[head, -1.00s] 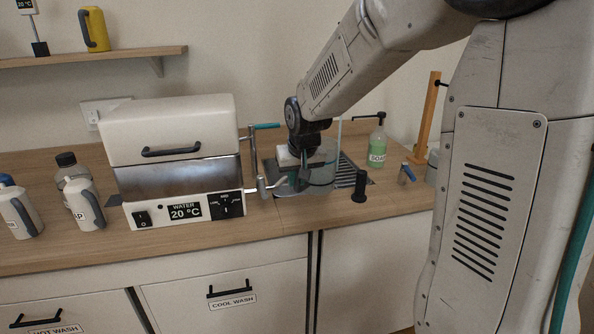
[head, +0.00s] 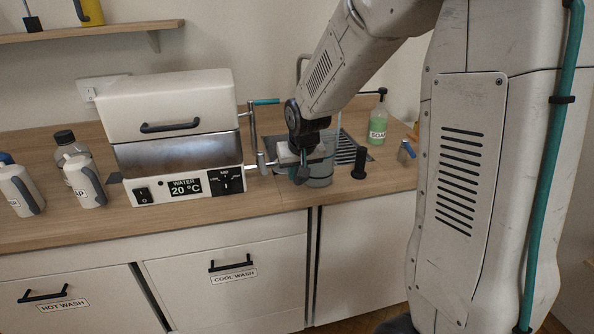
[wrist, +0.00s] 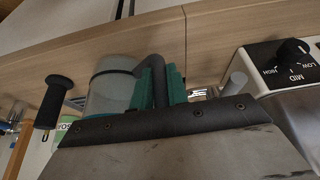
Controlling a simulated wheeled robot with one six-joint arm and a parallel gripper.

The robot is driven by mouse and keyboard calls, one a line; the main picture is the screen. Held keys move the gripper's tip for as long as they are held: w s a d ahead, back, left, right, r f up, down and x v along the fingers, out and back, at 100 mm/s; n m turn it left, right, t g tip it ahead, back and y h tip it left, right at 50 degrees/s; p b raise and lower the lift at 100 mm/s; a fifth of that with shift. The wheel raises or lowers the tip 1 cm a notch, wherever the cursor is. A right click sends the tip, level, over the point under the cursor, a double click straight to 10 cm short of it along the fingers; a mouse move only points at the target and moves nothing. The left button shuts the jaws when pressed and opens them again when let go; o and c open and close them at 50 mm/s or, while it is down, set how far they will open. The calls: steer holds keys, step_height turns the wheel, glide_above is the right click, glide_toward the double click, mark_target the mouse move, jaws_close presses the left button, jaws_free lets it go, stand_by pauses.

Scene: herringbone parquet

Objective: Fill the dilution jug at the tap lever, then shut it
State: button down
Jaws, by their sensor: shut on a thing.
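The clear, greyish dilution jug (head: 321,171) is at the sink, right of the white water bath. My gripper (head: 300,174) is shut on its dark handle. In the wrist view the teal fingers (wrist: 162,86) close around the handle beside the jug (wrist: 108,92). The water level inside is unclear. A grey curved spout (head: 302,63) shows behind my arm. A black upright grip (head: 358,163) stands at the sink's front right; it also shows in the wrist view (wrist: 54,100). A teal-ended lever (head: 266,101) is at the bath's right side. I cannot tell which is the tap lever.
The water bath (head: 178,154) reads 20 °C and stands close left of the jug. A green soap bottle (head: 377,126) is behind right on the counter. Several bottles stand at the far left. The counter's front strip (head: 240,204) is clear.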

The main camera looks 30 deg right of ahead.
steer(key=shift+f, duration=0.35)
steer(key=c, duration=1)
jaws_free()
steer(key=shift+o, duration=0.2)
steer(key=v, duration=0.7)
steer(key=shift+r, duration=0.35)
steer(key=shift+s, duration=0.15)
steer(key=shift+c, duration=0.4)
